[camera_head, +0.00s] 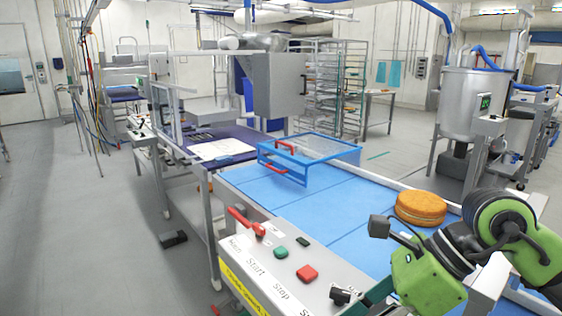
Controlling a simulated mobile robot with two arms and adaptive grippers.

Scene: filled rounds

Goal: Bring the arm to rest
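My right arm (432,272), green and black, comes in from the right edge and is folded over the front right of the blue conveyor. No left arm or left gripper shows. A round, golden-brown filled cake (420,208) lies on the conveyor just behind my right arm, apart from it in the picture.
A control panel (262,262) with a red lever and green and red buttons stands at the conveyor's near end. A blue frame guard (310,150) with red handles spans the blue belt (318,205). A steel vat (470,105) stands behind at right. Floor at left is mostly clear.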

